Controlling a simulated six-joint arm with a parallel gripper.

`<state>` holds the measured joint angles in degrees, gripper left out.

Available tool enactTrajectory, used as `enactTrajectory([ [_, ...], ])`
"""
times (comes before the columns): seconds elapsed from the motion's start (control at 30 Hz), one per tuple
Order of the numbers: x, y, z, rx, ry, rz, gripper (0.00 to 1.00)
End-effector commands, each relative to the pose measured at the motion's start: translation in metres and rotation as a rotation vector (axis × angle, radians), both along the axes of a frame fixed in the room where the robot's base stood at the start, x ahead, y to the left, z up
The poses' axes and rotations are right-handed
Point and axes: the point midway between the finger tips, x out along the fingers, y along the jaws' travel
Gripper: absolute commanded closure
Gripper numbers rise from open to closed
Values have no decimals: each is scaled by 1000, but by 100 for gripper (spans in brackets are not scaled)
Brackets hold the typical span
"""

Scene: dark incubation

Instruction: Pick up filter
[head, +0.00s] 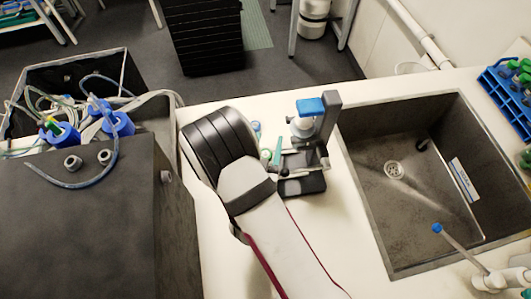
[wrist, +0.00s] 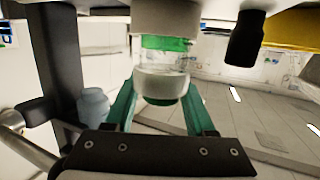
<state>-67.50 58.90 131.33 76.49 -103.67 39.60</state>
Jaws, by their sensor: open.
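The filter (wrist: 162,62) appears to be the clear cylinder with green bands under a wide white top in the wrist view. It is upright at the top centre. My gripper (wrist: 157,98) is open, its two green fingers on either side of the filter's lower part. I cannot tell whether either finger touches it. In the head view my gripper (head: 272,153) is beside a small dark stand, partly hidden by my arm. A white round part (head: 302,126) under the stand's blue top may be the filter; its lower part is hard to make out.
The dark stand (head: 327,125) has an upright post and a blue top (head: 311,107). A sink (head: 400,215) is at right, with a blue rack (head: 508,100) beyond. A dark box (head: 110,225) and blue-capped bottles (head: 62,134) are at left. Bare white counter (head: 225,112) lies behind my arm.

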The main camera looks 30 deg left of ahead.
Motion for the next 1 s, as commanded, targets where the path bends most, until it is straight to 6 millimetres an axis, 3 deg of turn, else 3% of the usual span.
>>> enactTrajectory([
  [0.07, 0, 0, 0, 0, 0, 0, 49],
  [0.3, 0, 0, 0, 1, 0, 0, 92],
  [0.37, 0, 0, 0, 2, 1, 0, 100],
  [0.8, 0, 0, 1, 2, 0, 0, 100],
  [1.0, 0, 1, 26, 6, -2, 1, 100],
])
